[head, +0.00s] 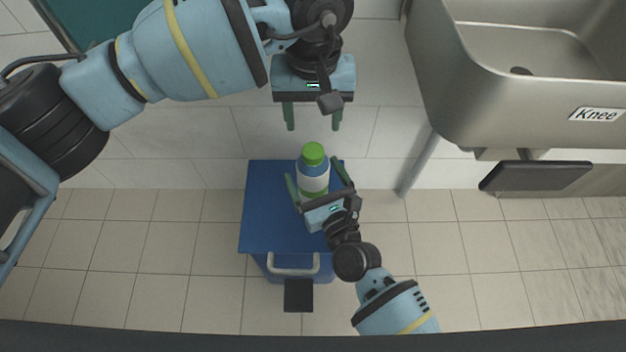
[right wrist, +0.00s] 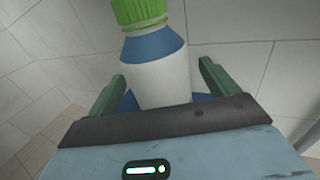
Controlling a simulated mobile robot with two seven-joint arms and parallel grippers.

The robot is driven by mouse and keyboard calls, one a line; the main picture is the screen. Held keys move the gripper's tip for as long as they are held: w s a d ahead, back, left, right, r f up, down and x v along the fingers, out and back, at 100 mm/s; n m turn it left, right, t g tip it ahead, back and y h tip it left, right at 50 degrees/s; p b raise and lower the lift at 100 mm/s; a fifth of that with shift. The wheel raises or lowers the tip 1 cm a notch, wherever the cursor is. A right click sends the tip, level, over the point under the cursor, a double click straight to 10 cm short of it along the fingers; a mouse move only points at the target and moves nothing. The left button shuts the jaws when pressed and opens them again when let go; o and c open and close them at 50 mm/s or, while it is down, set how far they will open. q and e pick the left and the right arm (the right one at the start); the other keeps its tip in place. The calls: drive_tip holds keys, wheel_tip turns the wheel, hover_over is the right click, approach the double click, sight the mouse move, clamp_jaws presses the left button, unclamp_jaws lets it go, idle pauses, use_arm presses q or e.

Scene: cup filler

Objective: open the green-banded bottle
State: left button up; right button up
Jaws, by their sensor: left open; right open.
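The green-banded bottle (head: 314,180) stands upright on a blue box (head: 258,225), with a green cap (head: 313,153), a blue shoulder and a white body. It also shows in the right wrist view (right wrist: 160,75), with its ribbed green cap (right wrist: 139,12) at the top edge. My right gripper (head: 319,177) is open, with one finger on each side of the bottle's body; in the right wrist view gaps show beside the bottle. My left gripper (head: 312,127) is open and empty, fingers pointing down, above and behind the cap in the picture.
A metal sink (head: 540,95) with a "Knee" label is at the upper right, with a dark knee pad (head: 535,177) below it. The blue box has a light handle (head: 293,268) and a black pedal (head: 298,296) at its front. Tiled floor around it is clear.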

sight(313, 150)
drive_tip(key=shift+w+a, duration=0.2)
drive_tip(key=shift+w, duration=0.35)
clamp_jaws()
use_arm(q)
drive_tip(key=shift+f, duration=4)
drive_tip(key=c, duration=1)
drive_tip(key=shift+c, duration=0.2)
